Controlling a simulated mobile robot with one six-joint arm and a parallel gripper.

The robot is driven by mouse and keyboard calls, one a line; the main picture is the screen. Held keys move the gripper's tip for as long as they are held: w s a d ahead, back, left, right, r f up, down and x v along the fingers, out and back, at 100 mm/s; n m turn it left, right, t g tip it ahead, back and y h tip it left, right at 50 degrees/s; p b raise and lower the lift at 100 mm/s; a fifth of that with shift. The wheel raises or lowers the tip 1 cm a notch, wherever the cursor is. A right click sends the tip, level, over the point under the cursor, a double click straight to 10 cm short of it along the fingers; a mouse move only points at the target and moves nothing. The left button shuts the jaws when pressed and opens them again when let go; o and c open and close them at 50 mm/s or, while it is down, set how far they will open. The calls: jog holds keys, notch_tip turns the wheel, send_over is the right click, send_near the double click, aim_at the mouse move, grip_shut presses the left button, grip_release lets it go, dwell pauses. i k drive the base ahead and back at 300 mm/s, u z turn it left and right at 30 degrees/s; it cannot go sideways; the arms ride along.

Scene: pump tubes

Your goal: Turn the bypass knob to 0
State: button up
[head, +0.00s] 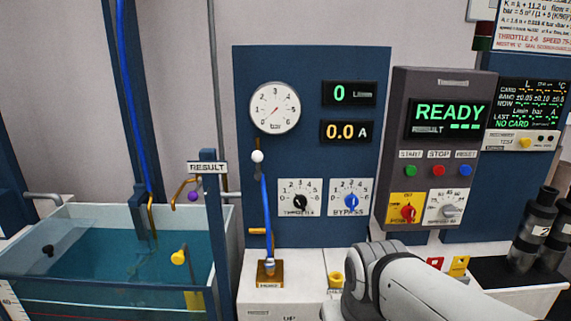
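The bypass knob (351,201) is blue and sits on a white square dial plate (336,187) marked BYPASS, low on the blue panel. Numbers run in an arc over the knob. It is too small to tell exactly which number its pointer is at. My gripper is not in view. Only a white and grey part of my arm shows at the bottom, below and to the right of the dial, and it does not cover the knob.
A black throttle knob (300,202) is just left of the bypass dial. A lever with a white ball (257,157) and a blue tube stand further left. A grey control box (436,150) reading READY juts out on the right. A water tank (112,279) is at left.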

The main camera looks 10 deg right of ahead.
aim_at(351, 201)
jog(key=z, duration=1.85)
jog(key=k, duration=1.1)
jog(key=u, duration=1)
jog(key=i, duration=1)
jog(key=u, duration=0.05)
